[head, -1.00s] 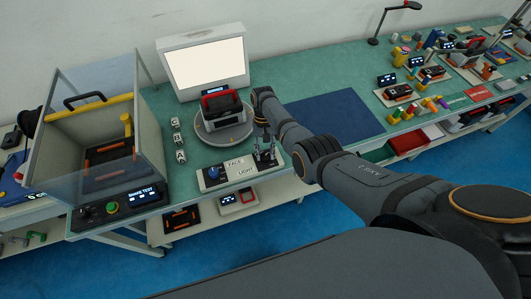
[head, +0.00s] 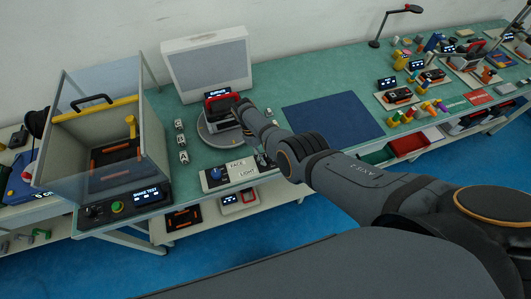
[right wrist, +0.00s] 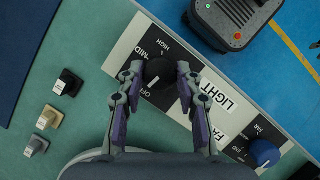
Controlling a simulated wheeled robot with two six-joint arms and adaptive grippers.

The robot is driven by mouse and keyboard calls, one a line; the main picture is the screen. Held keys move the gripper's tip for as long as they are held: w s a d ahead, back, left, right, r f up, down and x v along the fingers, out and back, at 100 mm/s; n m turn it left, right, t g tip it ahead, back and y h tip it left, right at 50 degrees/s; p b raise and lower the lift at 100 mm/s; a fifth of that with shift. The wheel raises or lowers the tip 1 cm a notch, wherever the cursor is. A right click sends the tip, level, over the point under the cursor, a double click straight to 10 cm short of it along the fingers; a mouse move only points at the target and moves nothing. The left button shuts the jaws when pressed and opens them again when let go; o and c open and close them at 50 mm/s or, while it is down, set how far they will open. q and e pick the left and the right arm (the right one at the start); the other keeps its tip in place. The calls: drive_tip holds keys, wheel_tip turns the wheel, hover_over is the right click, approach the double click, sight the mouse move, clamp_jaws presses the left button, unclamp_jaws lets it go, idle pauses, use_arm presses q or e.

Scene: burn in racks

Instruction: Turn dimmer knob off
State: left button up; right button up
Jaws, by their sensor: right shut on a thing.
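The dark round dimmer knob (right wrist: 160,75) sits on the LIGHT side of a white control panel (right wrist: 235,115), beside OFF, MID and HIGH marks. A short white line shows on the knob's face. My right gripper (right wrist: 160,72) is shut on the knob, one finger on each side. In the head view the gripper (head: 262,157) is at the right end of the panel (head: 232,183), partly hidden by my arm. The light box (head: 206,65) behind is grey and unlit. My left gripper is not in view.
A blue knob (right wrist: 264,152) is on the panel's other end. A round turntable (head: 214,138) with a red and black device stands behind the panel. Small lettered blocks (head: 182,141) and a clear-sided test box (head: 112,118) are to the left. A blue mat (head: 335,115) lies clear at right.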

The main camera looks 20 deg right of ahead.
drive_tip(key=shift+n+t+p, duration=0.3)
drive_tip(key=shift+n+p, duration=0.1)
drive_tip(key=shift+n, duration=0.4)
drive_tip(key=o, duration=1.2)
drive_tip(key=shift+c, duration=0.2)
drive_tip(key=v, duration=1.2)
drive_tip(key=shift+a, duration=0.3)
drive_tip(key=shift+f, duration=0.15)
